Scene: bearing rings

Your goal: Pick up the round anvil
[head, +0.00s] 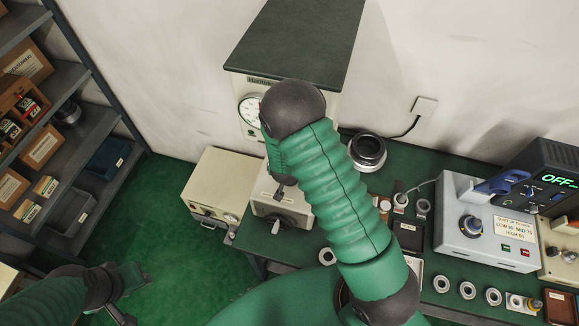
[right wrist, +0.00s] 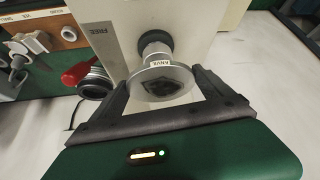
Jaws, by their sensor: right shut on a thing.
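The round anvil (right wrist: 160,82) is a metal disc with a label on its rim and a dark patch on its face. Its stem runs to a dark collar on the pale press (right wrist: 191,40). My right gripper (right wrist: 163,88) is shut on the anvil, one finger on each side of the disc. In the head view my right arm hides the anvil and this gripper, in front of the press with a round dial (head: 251,111). My left gripper (head: 130,292) is open and empty, low at the left over the green floor.
A red-handled part (right wrist: 80,73) is left of the press in the right wrist view. The green bench (head: 410,165) carries a dark ring (head: 367,152), several small rings and a grey control box (head: 470,222). Shelves (head: 75,140) stand at the left.

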